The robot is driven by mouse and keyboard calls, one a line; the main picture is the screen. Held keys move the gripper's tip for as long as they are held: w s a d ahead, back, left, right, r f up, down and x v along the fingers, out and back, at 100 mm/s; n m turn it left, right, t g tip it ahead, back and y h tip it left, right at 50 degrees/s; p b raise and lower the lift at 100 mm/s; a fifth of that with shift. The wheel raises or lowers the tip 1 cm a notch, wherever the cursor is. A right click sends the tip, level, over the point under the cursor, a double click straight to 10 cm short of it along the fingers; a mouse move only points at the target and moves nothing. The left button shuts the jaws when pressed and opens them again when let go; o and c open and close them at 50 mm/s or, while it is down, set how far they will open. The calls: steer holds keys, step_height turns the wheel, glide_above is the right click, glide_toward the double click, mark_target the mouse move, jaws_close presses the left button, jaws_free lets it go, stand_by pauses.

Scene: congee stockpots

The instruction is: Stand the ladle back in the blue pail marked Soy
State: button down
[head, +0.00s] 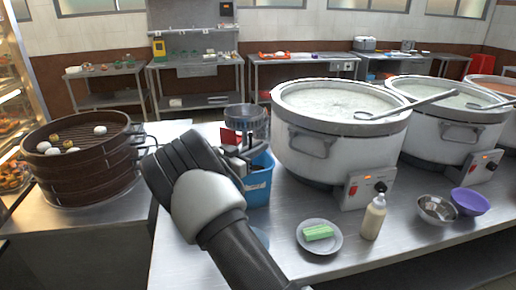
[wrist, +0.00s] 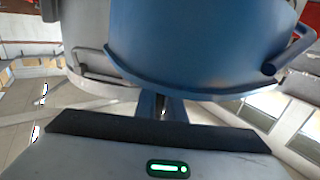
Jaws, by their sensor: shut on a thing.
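The blue pail (head: 258,183) stands on the counter left of the nearest stockpot, partly covered by my gripper; no marking on it is readable. In the wrist view the blue pail (wrist: 205,40) fills the upper middle, very close to my fingertips. My gripper (head: 243,158) is at the pail's upper left side. In the wrist view the fingers (wrist: 160,106) are close together on a thin thing, apparently the ladle's handle; the rest of it is hidden. Whether the ladle is inside the pail or above it cannot be told.
A grey pail (head: 247,120) and a red object (head: 230,137) stand close behind. White stockpots (head: 335,150) fill the right, with other ladles (head: 410,106) across them. A plate with a green block (head: 319,232), bottle (head: 373,217) and bowls (head: 437,209) lie in front. Steamers (head: 80,165) stand left.

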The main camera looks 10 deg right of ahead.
steer(key=c, duration=1.8)
jaws_free()
steer(key=shift+o, duration=0.2)
